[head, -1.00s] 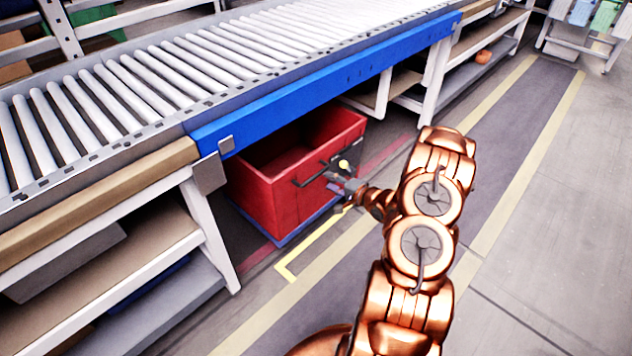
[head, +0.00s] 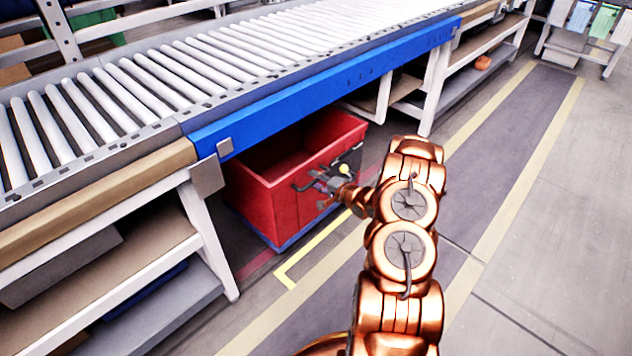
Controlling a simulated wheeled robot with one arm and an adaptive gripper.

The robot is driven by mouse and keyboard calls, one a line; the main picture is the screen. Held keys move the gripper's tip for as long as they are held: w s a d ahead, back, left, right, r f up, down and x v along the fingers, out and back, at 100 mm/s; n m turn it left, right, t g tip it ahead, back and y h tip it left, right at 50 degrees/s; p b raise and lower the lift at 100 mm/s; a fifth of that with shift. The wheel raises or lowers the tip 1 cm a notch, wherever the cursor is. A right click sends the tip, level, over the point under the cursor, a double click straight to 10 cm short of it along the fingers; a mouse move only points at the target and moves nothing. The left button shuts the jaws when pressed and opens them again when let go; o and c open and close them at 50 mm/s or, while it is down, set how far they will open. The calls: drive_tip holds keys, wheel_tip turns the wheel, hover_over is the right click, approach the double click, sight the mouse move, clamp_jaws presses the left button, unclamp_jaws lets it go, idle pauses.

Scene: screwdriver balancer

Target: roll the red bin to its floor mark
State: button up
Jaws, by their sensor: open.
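The red bin (head: 272,207) stands on a low blue base under the roller conveyor. It is an open-topped box with a dark bar handle (head: 304,187) on the side facing me. My gripper (head: 322,182) is at the handle, close to the bin's front face. Its jaws are open; whether the handle lies between them is too small to tell. A yellow corner outline (head: 290,272) is marked on the floor in front of the bin. The bin is outside this outline, behind it. Part of the outline is hidden behind my arm.
The roller conveyor (head: 200,72) with its blue side rail (head: 330,92) runs above the bin. A white-legged shelf (head: 212,235) stands left of the bin. Another white leg (head: 437,85) stands to the right. The grey floor lane (head: 510,150) on the right is clear.

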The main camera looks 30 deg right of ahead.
clamp_jaws()
idle(0.3)
idle(0.4)
